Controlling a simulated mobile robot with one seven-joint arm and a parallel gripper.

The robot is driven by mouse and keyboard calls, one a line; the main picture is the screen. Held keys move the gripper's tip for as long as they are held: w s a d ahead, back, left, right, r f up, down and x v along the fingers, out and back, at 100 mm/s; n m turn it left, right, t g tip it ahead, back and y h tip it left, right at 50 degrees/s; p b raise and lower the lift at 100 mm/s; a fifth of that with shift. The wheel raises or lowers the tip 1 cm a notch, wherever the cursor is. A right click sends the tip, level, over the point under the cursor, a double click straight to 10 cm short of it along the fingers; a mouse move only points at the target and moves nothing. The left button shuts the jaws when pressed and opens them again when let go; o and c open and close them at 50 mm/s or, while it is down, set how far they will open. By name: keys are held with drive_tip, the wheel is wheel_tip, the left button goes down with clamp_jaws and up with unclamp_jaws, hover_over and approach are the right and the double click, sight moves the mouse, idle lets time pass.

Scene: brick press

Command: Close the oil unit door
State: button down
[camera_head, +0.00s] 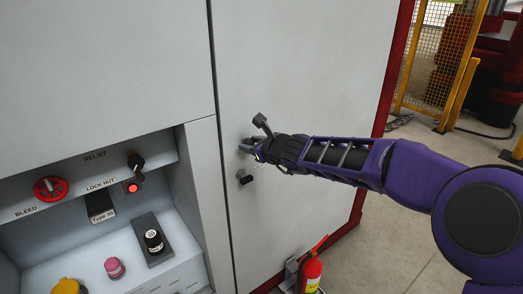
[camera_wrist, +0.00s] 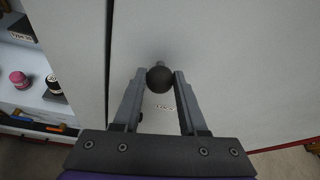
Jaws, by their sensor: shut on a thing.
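The oil unit door appears to be the large pale grey panel (camera_head: 300,70) right of a dark vertical seam; it also fills the right of the wrist view (camera_wrist: 230,60). It looks nearly in line with the cabinet, but I cannot tell whether it is fully flush. My gripper (camera_head: 253,147) is at the door's left edge. In the wrist view my fingertips (camera_wrist: 160,76) are on both sides of a round black ball knob (camera_wrist: 160,82), shut on it. In the head view my fingers mostly hide this knob. A second black knob (camera_head: 245,177) sits just below.
Left of the door is an open recess with a red bleed wheel (camera_head: 50,188), a lit red button (camera_head: 133,188), a pink cap (camera_head: 114,267) and a black cap (camera_head: 153,241). A red extinguisher (camera_head: 312,274) stands low before the door. A yellow mesh fence (camera_head: 437,60) is at right.

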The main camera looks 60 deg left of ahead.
drive_tip(key=shift+s+a+r, duration=0.25)
drive_tip(key=shift+a, duration=0.3)
drive_tip(key=shift+a, duration=0.1)
drive_tip(key=c, duration=0.9)
unclamp_jaws()
drive_tip(key=o, duration=0.5)
drive_tip(key=shift+a+f, duration=0.1)
drive_tip(key=shift+c, duration=0.2)
drive_tip(key=shift+f, duration=0.1)
drive_tip(key=shift+s+d, duration=0.1)
drive_tip(key=shift+d, duration=0.5)
drive_tip(key=v, duration=1.6)
drive_tip(key=shift+r+b, duration=0.25)
drive_tip(key=shift+b, duration=0.15)
